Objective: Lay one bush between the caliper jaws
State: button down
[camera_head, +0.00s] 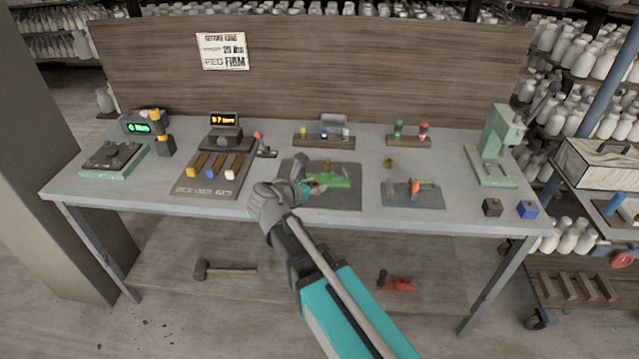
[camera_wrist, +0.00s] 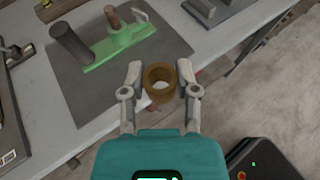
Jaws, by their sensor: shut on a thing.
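My gripper (camera_wrist: 160,84) is shut on a brown ring-shaped bush (camera_wrist: 173,80), gripped from both sides with its hole facing the wrist camera. In the head view my gripper (camera_head: 308,187) is over the near part of the dark mat, in front of a green fixture (camera_head: 338,182). In the wrist view the fixture (camera_wrist: 98,60) carries a thick dark cylinder and a thinner brown peg, apart from the held bush. Another small brown piece (camera_head: 388,163) lies on the table. Two units show digital readouts, one green (camera_head: 139,128) and one orange (camera_head: 224,120); I cannot make out caliper jaws for certain.
A board with yellow, blue and white blocks (camera_head: 188,188) lies left of my arm. A blue-grey plate with an orange part (camera_head: 428,199) lies to the right. A pale green press (camera_head: 494,150) stands at the right end. Bare tabletop (camera_head: 455,208) shows between plate and right-hand cubes.

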jog(key=w+a+f+b, duration=0.1)
jog(key=w+f+b, duration=0.2)
jog(key=w, duration=0.1)
jog(key=w+a+f+b, duration=0.1)
jog(key=w+f+b, duration=0.2)
jog(key=w, duration=0.1)
jog(key=w+a+f+b, duration=0.1)
jog(key=w+f+b, duration=0.2)
jog(key=w, duration=0.1)
jog(key=shift+w+a, duration=0.2)
jog(key=shift+w, duration=0.2)
jog(key=shift+f, duration=0.1)
jog(key=shift+w+a+f+b, duration=0.1)
jog(key=shift+w+f+b, duration=0.3)
jog(key=shift+f+b, duration=1.55)
jog(key=shift+b, duration=0.05)
jog(key=shift+f, duration=0.1)
